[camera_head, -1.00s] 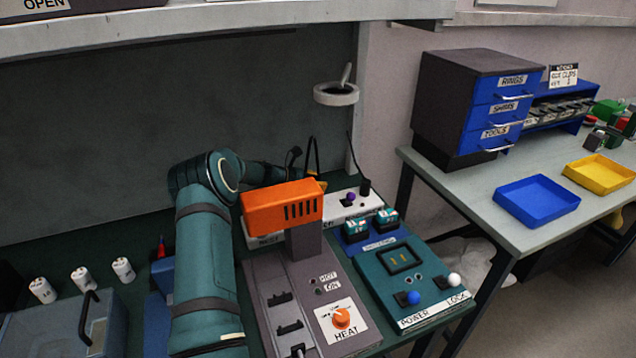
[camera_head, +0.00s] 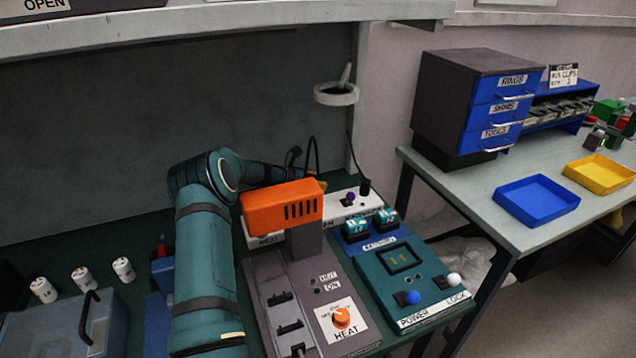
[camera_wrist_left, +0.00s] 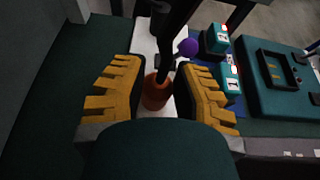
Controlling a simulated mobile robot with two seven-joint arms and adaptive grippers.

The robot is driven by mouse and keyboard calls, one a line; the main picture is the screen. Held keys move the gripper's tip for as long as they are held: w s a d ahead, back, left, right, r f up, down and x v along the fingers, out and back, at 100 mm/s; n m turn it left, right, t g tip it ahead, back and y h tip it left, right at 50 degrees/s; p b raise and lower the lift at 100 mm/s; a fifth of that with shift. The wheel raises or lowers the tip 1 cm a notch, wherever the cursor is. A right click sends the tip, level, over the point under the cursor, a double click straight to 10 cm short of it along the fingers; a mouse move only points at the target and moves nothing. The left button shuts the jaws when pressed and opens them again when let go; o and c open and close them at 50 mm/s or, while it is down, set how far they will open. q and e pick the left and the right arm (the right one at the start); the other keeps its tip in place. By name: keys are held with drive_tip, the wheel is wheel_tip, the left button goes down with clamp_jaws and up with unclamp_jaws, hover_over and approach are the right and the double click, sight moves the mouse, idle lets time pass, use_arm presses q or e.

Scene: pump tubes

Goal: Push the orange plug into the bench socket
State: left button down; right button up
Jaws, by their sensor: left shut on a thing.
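The orange plug (camera_wrist_left: 157,92) shows in the left wrist view between the ribbed yellow fingers of my left gripper (camera_wrist_left: 158,76), which is shut on it. A thick black cable or stem rises from the plug across the top of that view. The plug is over a white strip (camera_wrist_left: 146,45), the bench socket strip, which also shows in the head view (camera_head: 340,209). Whether the plug touches or enters a socket hole cannot be told. In the head view the orange heater head hides most of my left gripper (camera_head: 320,184). My right gripper is not in view.
The orange heater head (camera_head: 283,206) stands close in front of my left gripper. A purple knob (camera_wrist_left: 188,47) and a black plug (camera_head: 364,187) are on the strip. A teal power box (camera_head: 415,280) stands to the right. Blue (camera_head: 537,201) and yellow trays (camera_head: 601,174) lie on the side table.

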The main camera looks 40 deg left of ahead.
use_arm(q)
drive_tip(key=shift+d+f+b, duration=0.1)
drive_tip(key=shift+f+b, duration=0.45)
drive_tip(key=shift+f, duration=0.6)
drive_tip(key=c, duration=0.7)
unclamp_jaws()
drive_tip(key=shift+s+f, duration=0.1)
drive_tip(key=shift+s, duration=0.1)
drive_tip(key=shift+s+a+r, duration=0.25)
drive_tip(key=shift+s+a, duration=0.2)
drive_tip(key=shift+w+r+v, duration=0.1)
drive_tip(key=shift+r+v, duration=0.1)
drive_tip(key=shift+v, duration=0.95)
drive_tip(key=shift+w+r+v, duration=0.1)
drive_tip(key=shift+r+v, duration=0.1)
drive_tip(key=shift+v, duration=0.95)
drive_tip(key=shift+w+r+v, duration=0.1)
drive_tip(key=shift+r+v, duration=0.05)
drive_tip(key=shift+v, duration=1.05)
drive_tip(key=shift+d, duration=0.1)
